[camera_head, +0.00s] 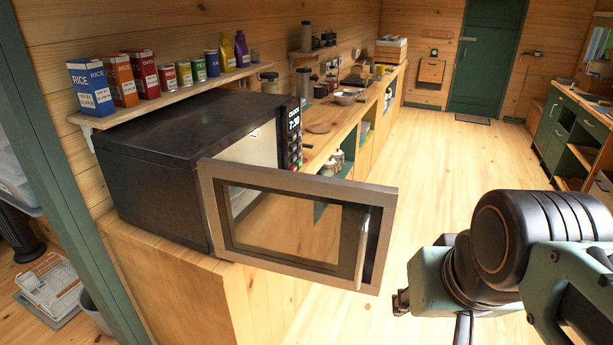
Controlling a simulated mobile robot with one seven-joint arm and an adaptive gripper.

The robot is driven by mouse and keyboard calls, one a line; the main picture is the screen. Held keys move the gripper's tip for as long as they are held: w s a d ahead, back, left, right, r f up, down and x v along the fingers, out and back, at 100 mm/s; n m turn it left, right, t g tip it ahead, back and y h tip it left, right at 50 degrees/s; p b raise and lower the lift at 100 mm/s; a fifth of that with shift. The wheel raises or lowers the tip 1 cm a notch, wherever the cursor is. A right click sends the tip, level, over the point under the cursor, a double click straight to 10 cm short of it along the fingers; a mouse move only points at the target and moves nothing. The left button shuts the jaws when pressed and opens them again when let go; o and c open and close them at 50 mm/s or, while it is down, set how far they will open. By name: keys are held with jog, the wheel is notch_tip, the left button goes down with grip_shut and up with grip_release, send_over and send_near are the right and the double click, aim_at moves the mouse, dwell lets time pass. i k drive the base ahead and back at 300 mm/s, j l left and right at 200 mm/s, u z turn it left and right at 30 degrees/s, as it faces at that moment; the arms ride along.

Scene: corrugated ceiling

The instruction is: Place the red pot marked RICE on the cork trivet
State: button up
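I cannot make out a red pot marked RICE in the head view. The word RICE shows on a blue box (90,87) at the left end of the wall shelf. My gripper (432,312) is at the lower right, in front of the open microwave door and far from the disc. Its fingers are mostly hidden or cut off, so its opening cannot be judged.
The black microwave (180,140) stands on the near counter. Its door (300,215) is swung open into the aisle, close to my arm. Boxes and tins line the shelf (185,93). The wooden floor (430,145) is clear toward the green door (487,60).

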aim_at(319, 128)
jog(key=z, duration=0.5)
jog(key=i+z, duration=0.15)
jog(key=z, duration=0.85)
jog(key=i+z, duration=0.1)
jog(key=z, duration=0.4)
jog(key=j+z, duration=0.15)
jog(key=z, duration=0.35)
jog(key=j+z, duration=0.1)
jog(key=z, duration=0.4)
jog(key=i+j+z, duration=0.1)
jog(key=j+z, duration=0.5)
jog(key=j, duration=1.7)
jog(key=j+u, duration=0.25)
jog(key=u, duration=0.2)
jog(key=i+j+u, duration=0.15)
jog(key=u, duration=0.3)
